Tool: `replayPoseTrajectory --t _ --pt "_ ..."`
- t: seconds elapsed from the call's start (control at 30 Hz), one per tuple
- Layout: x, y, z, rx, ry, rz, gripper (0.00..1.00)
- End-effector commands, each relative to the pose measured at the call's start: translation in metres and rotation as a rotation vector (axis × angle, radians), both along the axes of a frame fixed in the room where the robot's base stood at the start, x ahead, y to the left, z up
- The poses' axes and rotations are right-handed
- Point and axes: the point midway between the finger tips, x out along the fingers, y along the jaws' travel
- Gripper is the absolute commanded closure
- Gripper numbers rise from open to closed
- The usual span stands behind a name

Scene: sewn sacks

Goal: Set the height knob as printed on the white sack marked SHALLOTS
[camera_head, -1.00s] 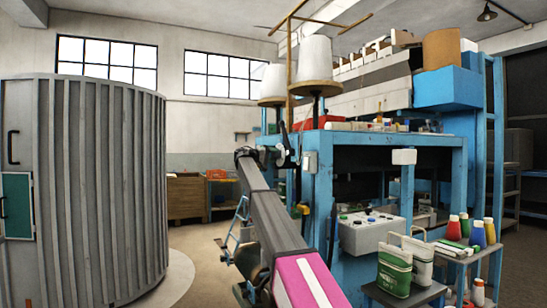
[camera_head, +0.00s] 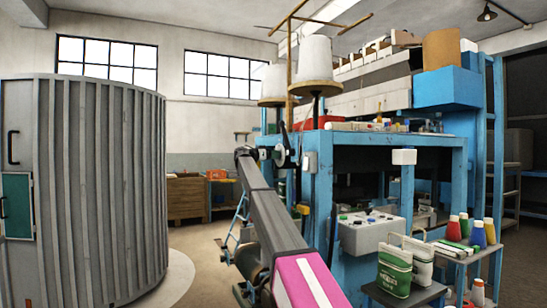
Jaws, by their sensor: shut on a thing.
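Two small sacks stand side by side on a low shelf at the lower right. The front one is a green and white sack (camera_head: 395,271), with pale print too small to read. A paler, mostly white sack (camera_head: 419,262) stands behind it, partly covered. I cannot read SHALLOTS on either. My arm reaches forward to the left post of the blue machine (camera_head: 322,185). My gripper (camera_head: 285,154) is small and dark there, shut against the machine's side. The part in its jaws, seemingly the height knob, is hidden and its setting cannot be read.
A grey control box (camera_head: 367,232) with coloured buttons is right of my arm. Bottles with coloured bodies (camera_head: 477,234) stand on a side shelf. White thread cones (camera_head: 315,65) top the machine. A grey ribbed cylinder (camera_head: 85,190) fills the left, with open floor between.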

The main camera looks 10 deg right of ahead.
Motion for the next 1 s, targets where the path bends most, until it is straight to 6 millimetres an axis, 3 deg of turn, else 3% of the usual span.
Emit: replayPoseTrajectory --t 1.0 --pt "-0.0017 0.0001 -0.0022 0.291 -0.881 -0.004 0.75"
